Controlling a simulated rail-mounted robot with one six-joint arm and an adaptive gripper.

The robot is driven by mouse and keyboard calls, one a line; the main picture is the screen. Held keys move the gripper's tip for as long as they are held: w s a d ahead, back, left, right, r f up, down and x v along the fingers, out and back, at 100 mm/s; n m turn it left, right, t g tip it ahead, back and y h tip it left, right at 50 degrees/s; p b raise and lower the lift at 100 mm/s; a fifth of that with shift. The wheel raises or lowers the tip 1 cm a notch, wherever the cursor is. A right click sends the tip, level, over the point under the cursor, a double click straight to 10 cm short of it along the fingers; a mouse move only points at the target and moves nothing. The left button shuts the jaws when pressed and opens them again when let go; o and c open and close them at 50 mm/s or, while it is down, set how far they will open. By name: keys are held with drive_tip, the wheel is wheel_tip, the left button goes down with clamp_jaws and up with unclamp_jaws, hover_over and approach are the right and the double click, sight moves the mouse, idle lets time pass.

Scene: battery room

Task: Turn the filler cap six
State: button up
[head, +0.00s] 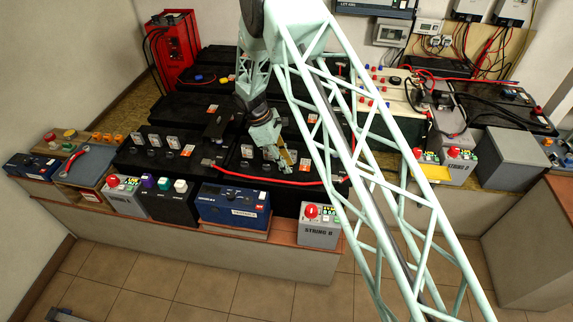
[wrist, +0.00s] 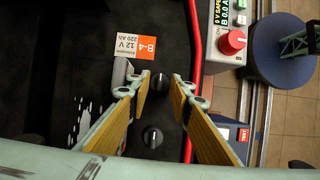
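My gripper (wrist: 161,78) is open in the wrist view, with two ochre-faced fingers pointing at a black battery (wrist: 90,60) labelled B-4. A round black filler cap (wrist: 157,82) with a pale mark lies between the fingertips. I cannot tell whether the tips are down at its height; I see no clear contact. A second black cap (wrist: 152,137) sits nearer, between the finger bases. No number is readable on either cap, so I cannot tell which is six. In the head view my gripper (head: 286,160) points down over the front right battery, hiding the cap under it.
A red cable (wrist: 195,50) runs along the battery edge close to the right finger. Beyond it stands a grey box with a red knob (wrist: 232,41). In the head view, tagged caps line the front batteries, and the String B box (head: 318,233) stands on the front ledge.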

drive_tip(key=shift+a+r, duration=0.1)
drive_tip(key=shift+r, duration=0.05)
drive_tip(key=v, duration=1.1)
drive_tip(key=shift+r, duration=0.35)
idle(0.6)
